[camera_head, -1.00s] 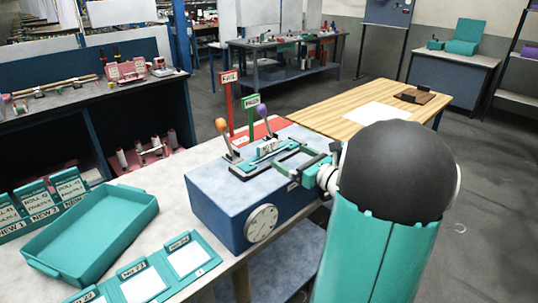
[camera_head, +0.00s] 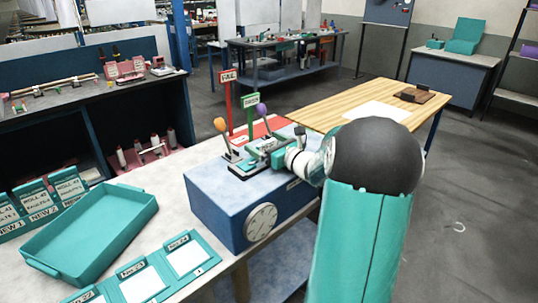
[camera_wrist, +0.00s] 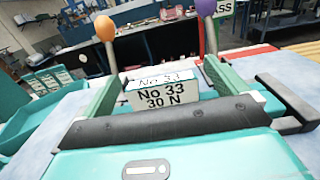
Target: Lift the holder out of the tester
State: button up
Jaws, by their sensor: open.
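The tester (camera_head: 225,205) is a blue box with a round dial on its front, standing on the white table. In the head view the holder is largely hidden by my gripper (camera_head: 268,152), which is low over the tester's top. In the wrist view my gripper (camera_wrist: 163,75) is open, with one teal finger on each side of the holder. I cannot tell whether the fingers touch it.
An orange-knobbed lever (camera_head: 220,125) and a purple-knobbed lever (camera_head: 261,110) stand close by on the tester. Red FAIL (camera_head: 227,77) and green PASS (camera_head: 250,100) signs rise behind. A teal tray (camera_head: 95,235) and label cards (camera_head: 143,283) lie to the left.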

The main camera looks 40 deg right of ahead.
aim_at(266, 142)
jog(key=c, duration=1.2)
jog(key=shift+o, duration=0.2)
jog(key=shift+r, duration=0.15)
jog(key=shift+r, duration=0.55)
jog(key=shift+r, duration=1.25)
